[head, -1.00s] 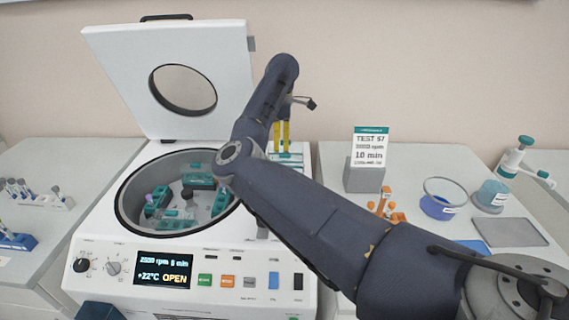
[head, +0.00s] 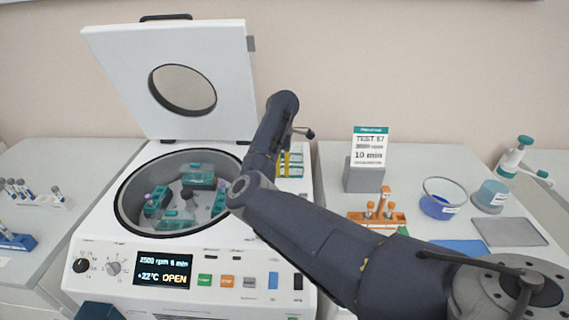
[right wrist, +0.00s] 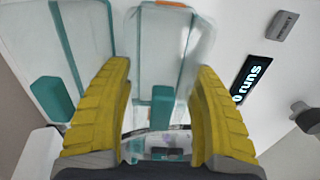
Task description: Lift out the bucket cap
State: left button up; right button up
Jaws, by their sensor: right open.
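Two clear caps with teal edges lie side by side in the right wrist view. The nearer-centred bucket cap (right wrist: 178,60) has an upright teal grip (right wrist: 161,106), and the other cap (right wrist: 72,45) has a teal grip to the left. My right gripper (right wrist: 163,78) is open, its yellow ribbed fingers on either side of the central teal grip with gaps; I cannot tell how deep they reach. In the head view, my right gripper (head: 289,163) is partly hidden behind my arm, over the machine's right rear. My left gripper is not in view.
The centrifuge lid (head: 120,75) stands open, with teal buckets (head: 198,176) in its bowl. The display (head: 163,270) reads OPEN. An orange rack (head: 378,216), a glass bowl (head: 443,199) and a sign (head: 370,147) stand at right. Tube racks stand at left.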

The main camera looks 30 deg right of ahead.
jog(key=shift+f, duration=0.5)
jog(key=shift+o, duration=0.2)
jog(key=c, duration=0.9)
jog(key=shift+o, duration=0.2)
notch_tip(320, 180, up, 20)
jog(key=shift+r, duration=0.1)
jog(key=shift+r, duration=2.4)
